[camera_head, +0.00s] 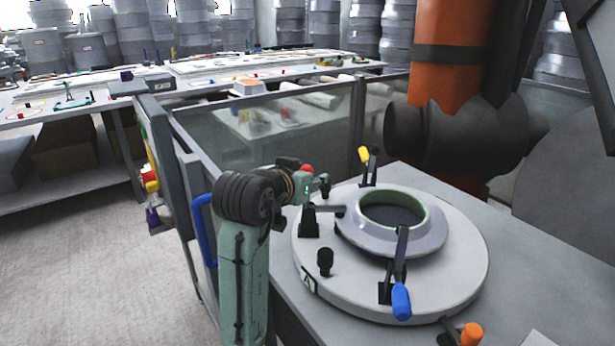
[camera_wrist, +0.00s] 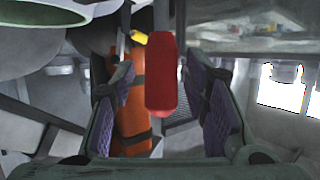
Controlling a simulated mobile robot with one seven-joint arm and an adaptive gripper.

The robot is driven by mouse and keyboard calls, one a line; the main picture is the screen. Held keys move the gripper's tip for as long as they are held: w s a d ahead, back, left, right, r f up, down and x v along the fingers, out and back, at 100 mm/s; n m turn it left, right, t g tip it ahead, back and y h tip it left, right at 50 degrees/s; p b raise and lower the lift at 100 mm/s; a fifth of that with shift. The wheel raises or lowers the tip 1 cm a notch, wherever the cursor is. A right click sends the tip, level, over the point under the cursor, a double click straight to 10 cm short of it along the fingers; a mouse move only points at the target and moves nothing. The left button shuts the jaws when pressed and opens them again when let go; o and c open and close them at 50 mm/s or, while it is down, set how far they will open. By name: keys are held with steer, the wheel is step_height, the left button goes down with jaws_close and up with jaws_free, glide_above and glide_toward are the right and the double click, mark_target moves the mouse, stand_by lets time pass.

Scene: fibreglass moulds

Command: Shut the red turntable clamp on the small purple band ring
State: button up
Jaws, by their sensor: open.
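The turntable (camera_head: 455,285) is a pale round disc on the grey bench. On it lies the ring (camera_head: 425,237), grey-lavender outside with a pale green inner rim; I see no clear purple band. The red clamp's handle (camera_head: 307,168) shows just beyond my gripper (camera_head: 316,186), at the turntable's left side. Its black base (camera_head: 309,224) has a bar pointing toward the ring; whether it touches is unclear. In the wrist view, my gripper (camera_wrist: 161,80) is open, with the upright red handle (camera_wrist: 162,75) between its purple-padded fingers, with gaps visible on both sides.
A yellow-handled clamp (camera_head: 364,155) stands behind the ring and a blue-handled clamp (camera_head: 401,301) in front. A black knob (camera_head: 325,260) sits on the turntable's left. An orange handle (camera_head: 471,333) is at the front. An orange column (camera_head: 452,55) rises behind; a glass-panelled frame (camera_head: 270,130) stands beyond.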

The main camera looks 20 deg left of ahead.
steer(key=shift+s, duration=0.1)
steer(key=v, duration=1.2)
steer(key=shift+r, duration=0.1)
